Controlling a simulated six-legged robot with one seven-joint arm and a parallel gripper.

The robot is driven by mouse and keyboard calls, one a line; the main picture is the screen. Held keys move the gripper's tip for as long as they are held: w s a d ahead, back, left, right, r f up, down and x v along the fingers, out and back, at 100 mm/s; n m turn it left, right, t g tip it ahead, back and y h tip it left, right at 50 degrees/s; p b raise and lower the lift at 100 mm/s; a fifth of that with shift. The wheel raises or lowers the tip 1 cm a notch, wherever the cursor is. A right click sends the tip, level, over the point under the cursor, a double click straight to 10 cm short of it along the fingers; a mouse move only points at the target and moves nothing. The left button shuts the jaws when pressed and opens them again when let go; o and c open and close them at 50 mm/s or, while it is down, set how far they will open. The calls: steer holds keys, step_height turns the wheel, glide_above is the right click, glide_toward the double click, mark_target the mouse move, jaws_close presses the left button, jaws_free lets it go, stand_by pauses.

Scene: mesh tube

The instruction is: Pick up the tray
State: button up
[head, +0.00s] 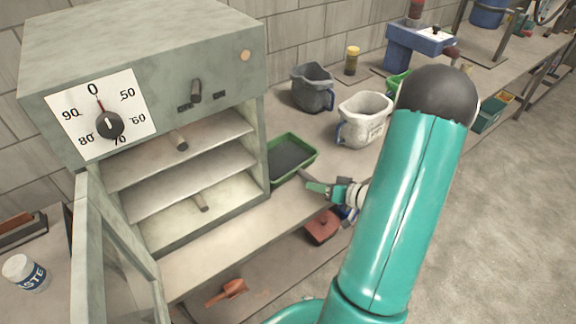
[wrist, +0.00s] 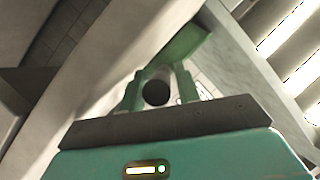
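The green tray (head: 297,169) with a dark grey inside lies flat on the bench, just right of the oven cabinet, in the head view. A green surface (wrist: 187,42) lies beyond the fingers, perhaps the tray.
The grey oven cabinet (head: 150,40) stands left with its glass door (head: 115,255) open. A dark jug (head: 313,90) and a white jug (head: 364,120) stand behind the tray. A red object (head: 322,226) and an orange scoop (head: 228,291) lie on the lower shelf.

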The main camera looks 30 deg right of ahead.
jaws_close()
steer(key=shift+r, duration=0.15)
